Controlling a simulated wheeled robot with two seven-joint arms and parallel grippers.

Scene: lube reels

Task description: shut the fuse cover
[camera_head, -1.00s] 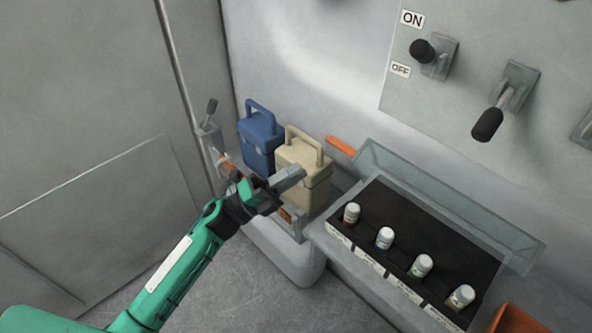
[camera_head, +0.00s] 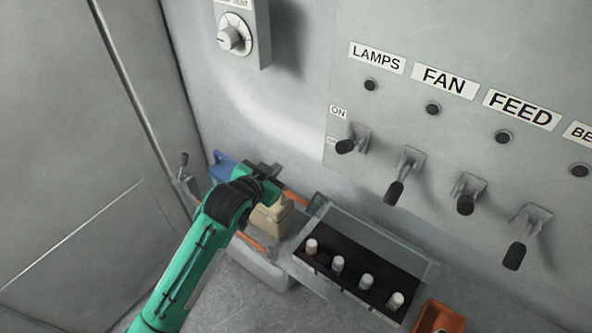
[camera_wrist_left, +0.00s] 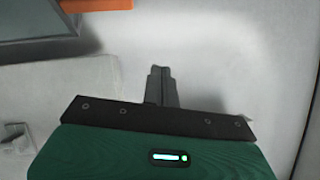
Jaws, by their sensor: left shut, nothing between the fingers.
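The fuse cover (camera_head: 385,240) is a clear, grey-framed lid. It stands open, tilted up along the wall side of the fuse box (camera_head: 322,277). Several white-capped fuses (camera_head: 338,264) stand in a row on the box's dark bed, uncovered. My left gripper (camera_head: 270,173) is shut and empty, above the beige case and left of the cover, apart from it. In the left wrist view its shut fingers (camera_wrist_left: 160,72) point at bare pale wall. A glassy framed corner at that view's upper left (camera_wrist_left: 40,48) looks like the cover. My right gripper is not in view.
A blue case (camera_head: 222,165) and a beige case (camera_head: 272,218) stand left of the box, partly hidden by my arm. An orange strip (camera_head: 296,197) lies by the wall. Toggle switches (camera_head: 397,190) jut out above the cover. An orange bin (camera_head: 437,318) sits to the right.

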